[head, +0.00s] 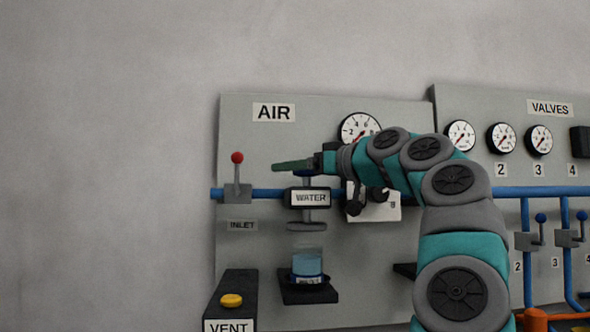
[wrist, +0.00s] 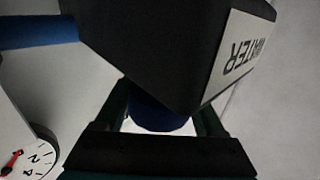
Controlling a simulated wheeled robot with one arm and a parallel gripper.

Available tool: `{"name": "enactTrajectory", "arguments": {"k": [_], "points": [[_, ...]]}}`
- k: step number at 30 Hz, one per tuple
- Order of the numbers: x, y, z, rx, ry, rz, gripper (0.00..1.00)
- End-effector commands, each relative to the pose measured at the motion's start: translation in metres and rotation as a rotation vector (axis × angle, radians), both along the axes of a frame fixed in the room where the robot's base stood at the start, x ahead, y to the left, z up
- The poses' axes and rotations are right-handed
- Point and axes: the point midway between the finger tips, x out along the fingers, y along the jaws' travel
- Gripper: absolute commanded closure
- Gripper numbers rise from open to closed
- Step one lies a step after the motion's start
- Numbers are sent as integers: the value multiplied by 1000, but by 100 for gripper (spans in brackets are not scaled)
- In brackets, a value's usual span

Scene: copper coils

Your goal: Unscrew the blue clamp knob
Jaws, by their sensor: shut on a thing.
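The blue clamp knob (wrist: 158,118) shows in the wrist view as a dark blue round shape between my fingers, partly covered by the black block. In the head view the knob is hidden at my gripper (head: 292,165). My gripper reaches in from the right, level, above the black WATER block (head: 310,197). It is shut on the knob, with one finger on each side in the wrist view. A grey stem and flat grey plate (head: 307,226) hang under the block. A clear jar (head: 307,266) with a blue tint stands below the plate, apart from it.
The jar is on a small black shelf (head: 309,296). A red-knobbed lever (head: 237,172) stands left on the blue pipe (head: 268,193). A gauge (head: 358,128) is behind my wrist. A black VENT box with a yellow button (head: 231,300) is lower left.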

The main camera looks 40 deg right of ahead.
Motion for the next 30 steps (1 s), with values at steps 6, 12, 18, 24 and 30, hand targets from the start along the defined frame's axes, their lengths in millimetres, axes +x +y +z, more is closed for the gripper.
{"name": "enactTrajectory", "arguments": {"k": [6,12,18,24,30], "points": [[-1,0,2,0,-4,1,84],[-1,0,2,0,-4,1,84],[0,0,1,0,-3,0,7],[0,0,1,0,-1,1,0],[-3,-1,0,0,-1,0,0]]}}
